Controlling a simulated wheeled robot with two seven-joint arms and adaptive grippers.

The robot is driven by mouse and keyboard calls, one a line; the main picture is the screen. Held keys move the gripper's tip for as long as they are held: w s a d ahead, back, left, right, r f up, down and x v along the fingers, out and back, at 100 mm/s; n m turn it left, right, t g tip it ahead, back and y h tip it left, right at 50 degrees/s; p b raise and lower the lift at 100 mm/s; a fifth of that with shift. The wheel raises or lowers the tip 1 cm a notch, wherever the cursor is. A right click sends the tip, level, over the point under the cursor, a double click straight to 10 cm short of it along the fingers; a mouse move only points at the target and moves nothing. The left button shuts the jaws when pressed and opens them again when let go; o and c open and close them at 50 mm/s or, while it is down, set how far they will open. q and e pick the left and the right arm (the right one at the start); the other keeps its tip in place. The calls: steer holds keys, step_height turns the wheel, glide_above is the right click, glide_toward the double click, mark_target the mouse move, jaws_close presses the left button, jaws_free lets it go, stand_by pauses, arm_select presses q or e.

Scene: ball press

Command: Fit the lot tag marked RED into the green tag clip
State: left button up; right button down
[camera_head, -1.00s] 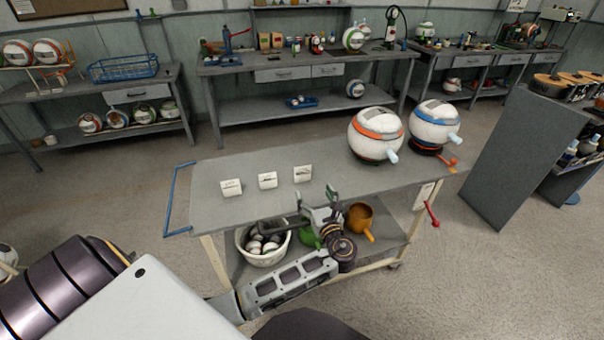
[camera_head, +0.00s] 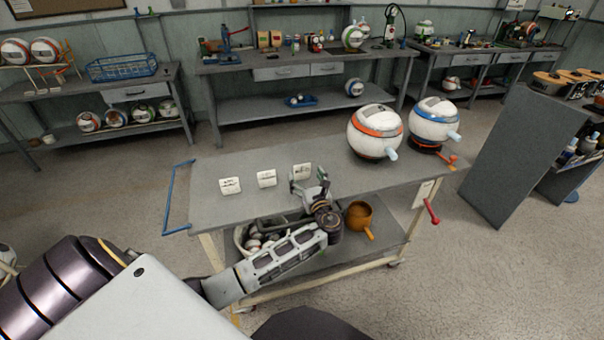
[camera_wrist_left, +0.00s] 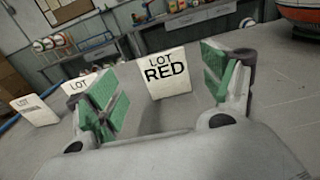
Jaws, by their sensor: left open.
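The lot tag marked RED (camera_wrist_left: 166,73) is a white upright card, seen between my fingers in the left wrist view; in the head view it is the rightmost of three white tags (camera_head: 302,170) on the cart top. My left gripper (camera_head: 308,184) is open just in front of it, one green-padded finger on each side in the left wrist view (camera_wrist_left: 158,85), with no clear contact. The other tags (camera_head: 230,185) (camera_head: 266,178) stand to its left. I cannot make out the green tag clip. My right gripper is not in view.
A bin of balls (camera_head: 262,238) and an orange pot (camera_head: 360,214) are on the shelf below. The cart's middle right is clear.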

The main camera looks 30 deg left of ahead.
mark_target(302, 167)
arm_select(q)
steer(key=shift+w+a, duration=0.2)
steer(key=shift+w, duration=0.05)
steer(key=shift+w+a+r, duration=0.1)
steer(key=shift+w+a, duration=0.3)
steer(key=shift+a, duration=0.05)
steer(key=x, duration=0.2)
steer(key=shift+w+a, duration=0.25)
steer(key=shift+w, duration=0.05)
steer(key=shift+w+a+b, duration=0.3)
steer(key=shift+w+a, duration=0.05)
steer(key=shift+a, duration=0.05)
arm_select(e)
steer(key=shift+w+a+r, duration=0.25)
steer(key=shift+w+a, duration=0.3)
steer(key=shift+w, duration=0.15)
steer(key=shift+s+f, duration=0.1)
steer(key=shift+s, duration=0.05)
